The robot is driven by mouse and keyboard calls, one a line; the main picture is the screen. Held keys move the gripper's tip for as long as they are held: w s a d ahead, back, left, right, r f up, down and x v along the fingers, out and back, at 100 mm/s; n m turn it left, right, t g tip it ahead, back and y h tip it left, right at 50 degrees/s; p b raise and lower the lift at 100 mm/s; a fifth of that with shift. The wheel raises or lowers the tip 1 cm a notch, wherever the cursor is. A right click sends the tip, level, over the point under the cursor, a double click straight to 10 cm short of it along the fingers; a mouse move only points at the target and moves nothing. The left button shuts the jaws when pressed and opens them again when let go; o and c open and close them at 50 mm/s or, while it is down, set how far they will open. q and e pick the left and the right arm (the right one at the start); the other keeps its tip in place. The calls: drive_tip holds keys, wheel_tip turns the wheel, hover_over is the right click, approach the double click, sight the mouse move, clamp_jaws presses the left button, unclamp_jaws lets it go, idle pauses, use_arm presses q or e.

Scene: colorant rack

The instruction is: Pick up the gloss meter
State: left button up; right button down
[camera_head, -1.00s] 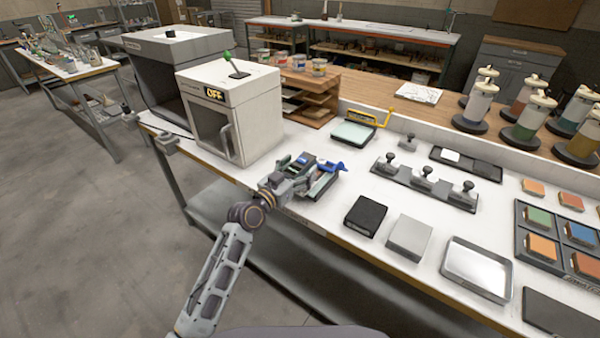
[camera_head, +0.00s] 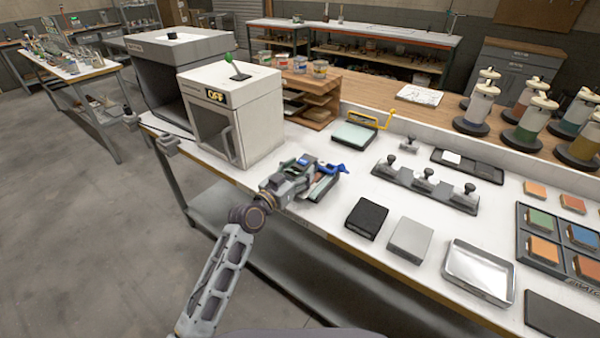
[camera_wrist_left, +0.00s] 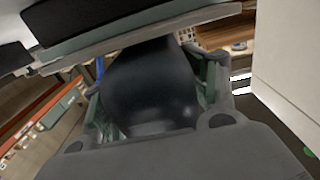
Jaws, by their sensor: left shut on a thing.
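My left gripper (camera_head: 298,173) is over the front edge area of the white bench, in front of the white oven-like box. It is shut on the gloss meter, a dark, smooth, rounded body (camera_wrist_left: 150,88) that fills the space between the fingers in the left wrist view. In the head view the gripper hides most of the meter; a small blue patch (camera_head: 303,161) shows at its top. Whether it is clear of the bench is hard to tell. My right gripper is not in view.
A blue-handled tool (camera_head: 331,168) and a flat tray-like item (camera_head: 322,188) lie close beside the gripper. The white box (camera_head: 228,112) stands behind left. A black block (camera_head: 367,217), a grey block (camera_head: 411,240) and a metal tray (camera_head: 480,272) lie to the right.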

sight(300, 166)
use_arm(q)
drive_tip(key=shift+r, duration=0.75)
wheel_tip(300, 166, up, 7)
drive_tip(key=shift+f+p, duration=0.1)
drive_tip(key=shift+p, duration=0.35)
drive_tip(key=shift+r, duration=0.85)
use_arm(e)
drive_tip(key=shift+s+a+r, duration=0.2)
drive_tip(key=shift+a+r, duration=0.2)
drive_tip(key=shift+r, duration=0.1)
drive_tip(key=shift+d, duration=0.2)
use_arm(q)
drive_tip(key=shift+r, duration=0.2)
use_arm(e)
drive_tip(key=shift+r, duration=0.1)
